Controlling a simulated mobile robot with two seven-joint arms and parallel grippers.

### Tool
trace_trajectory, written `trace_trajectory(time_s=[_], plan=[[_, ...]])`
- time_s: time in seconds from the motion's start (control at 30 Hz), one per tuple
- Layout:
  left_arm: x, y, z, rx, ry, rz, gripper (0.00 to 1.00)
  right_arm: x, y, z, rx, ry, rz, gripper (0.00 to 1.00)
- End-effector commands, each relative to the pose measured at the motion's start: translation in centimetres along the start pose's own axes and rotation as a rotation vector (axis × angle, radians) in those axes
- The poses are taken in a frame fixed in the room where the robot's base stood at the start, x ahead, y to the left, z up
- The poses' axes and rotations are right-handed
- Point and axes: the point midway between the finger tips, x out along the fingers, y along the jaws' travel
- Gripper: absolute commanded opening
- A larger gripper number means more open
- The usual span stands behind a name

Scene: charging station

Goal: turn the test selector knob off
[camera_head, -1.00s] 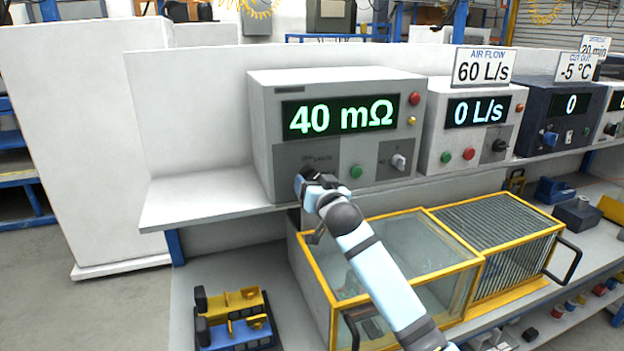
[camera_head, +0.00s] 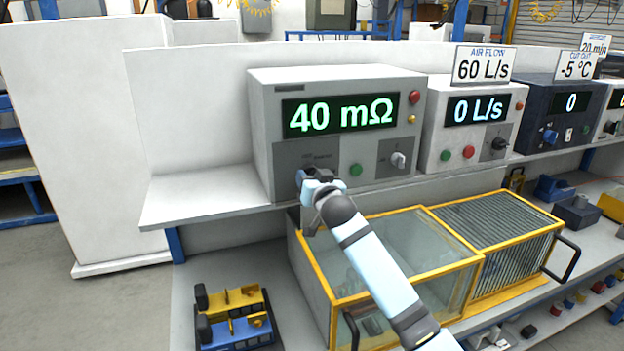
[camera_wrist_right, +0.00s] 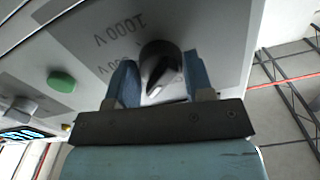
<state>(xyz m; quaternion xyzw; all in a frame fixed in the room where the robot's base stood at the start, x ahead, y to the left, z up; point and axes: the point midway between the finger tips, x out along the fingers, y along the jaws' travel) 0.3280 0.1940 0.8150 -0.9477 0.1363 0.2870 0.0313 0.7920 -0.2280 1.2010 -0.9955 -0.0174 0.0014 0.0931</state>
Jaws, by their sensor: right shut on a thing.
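The test selector knob (camera_wrist_right: 158,60) is black with a pale pointer mark, on the grey lower-left panel of the tester (camera_head: 262,110). The tester's green display reads 40 mΩ. My right gripper (camera_head: 304,178) is at that panel and hides the knob in the head view. In the right wrist view, the two blue fingers of my right gripper (camera_wrist_right: 160,80) stand on either side of the knob and are shut on it. Upside-down "1000 V" lettering shows beside the knob. I cannot tell which mark its pointer meets. My left gripper is not in view.
A green button (camera_head: 356,170) and a second knob (camera_head: 398,160) are on the tester's front. The airflow unit (camera_head: 434,120) stands to its right. Below the shelf (camera_head: 185,201) is a yellow-framed glass box (camera_head: 318,262), under my right arm.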

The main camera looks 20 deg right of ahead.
Motion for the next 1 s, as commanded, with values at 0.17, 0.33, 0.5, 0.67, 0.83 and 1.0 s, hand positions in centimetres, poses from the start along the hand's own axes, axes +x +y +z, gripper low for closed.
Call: trace_trajectory(time_s=[0.17,0.33,0.5,0.67,0.83,1.0], plan=[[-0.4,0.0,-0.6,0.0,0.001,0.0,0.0,0.0,0.0,-0.1,-0.06,-0.002,0.001,0.24],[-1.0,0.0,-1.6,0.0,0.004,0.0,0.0,0.0,0.1,-0.2,-0.175,-0.003,0.002,0.24],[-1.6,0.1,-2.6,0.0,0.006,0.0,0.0,0.0,0.1,-0.2,-0.323,-0.003,0.0,0.24],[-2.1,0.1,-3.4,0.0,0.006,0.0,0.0,0.0,0.2,-0.3,-0.471,-0.003,0.001,0.24],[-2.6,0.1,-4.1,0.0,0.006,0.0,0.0,0.0,0.2,-0.2,-0.613,-0.002,0.001,0.24],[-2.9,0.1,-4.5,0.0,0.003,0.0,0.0,0.0,0.3,-0.3,-0.728,-0.001,0.001,0.24]])
